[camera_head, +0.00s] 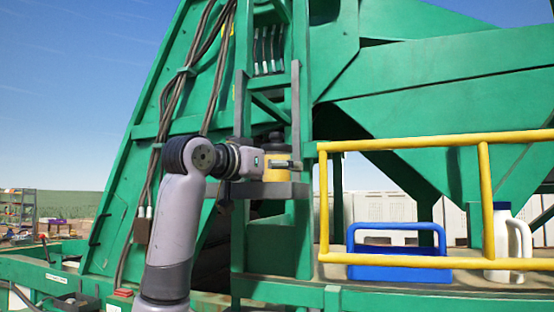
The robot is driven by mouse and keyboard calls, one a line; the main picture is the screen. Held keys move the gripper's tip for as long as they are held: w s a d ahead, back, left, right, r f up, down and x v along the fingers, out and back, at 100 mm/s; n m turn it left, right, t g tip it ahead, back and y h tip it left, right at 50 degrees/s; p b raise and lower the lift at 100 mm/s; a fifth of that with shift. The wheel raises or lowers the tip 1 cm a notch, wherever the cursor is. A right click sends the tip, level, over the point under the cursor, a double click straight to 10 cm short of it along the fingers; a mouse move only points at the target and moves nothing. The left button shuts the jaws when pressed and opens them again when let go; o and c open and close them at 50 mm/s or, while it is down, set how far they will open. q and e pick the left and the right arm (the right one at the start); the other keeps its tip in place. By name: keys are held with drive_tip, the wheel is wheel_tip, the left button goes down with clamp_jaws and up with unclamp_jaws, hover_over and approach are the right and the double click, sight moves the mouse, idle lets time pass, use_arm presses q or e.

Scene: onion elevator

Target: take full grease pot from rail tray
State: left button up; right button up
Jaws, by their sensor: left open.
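A yellow pot with a dark top (272,173) sits in a grey bracket (262,190) on the green machine frame. My left gripper (290,164) is open in front of the pot and overlaps it in the picture. I cannot tell whether the fingers touch it. A blue tray with a handle (398,273) stands on the ledge behind the yellow rail (420,143). No pot shows in the tray, though its inside is mostly hidden. My right gripper is out of view.
A white jug with a dark blue cap (502,245) stands right of the tray. Cables (178,90) run down the sloped green frame at left. Shelves (17,208) stand far left. Open sky lies left of the machine.

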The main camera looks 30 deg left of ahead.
use_arm(q)
drive_tip(key=shift+w, duration=0.15)
drive_tip(key=shift+s+d, duration=0.1)
drive_tip(key=shift+s, duration=0.15)
drive_tip(key=shift+c, duration=1.3)
drive_tip(key=shift+w, duration=0.15)
drive_tip(key=c, duration=1.2)
drive_tip(key=shift+r, duration=0.1)
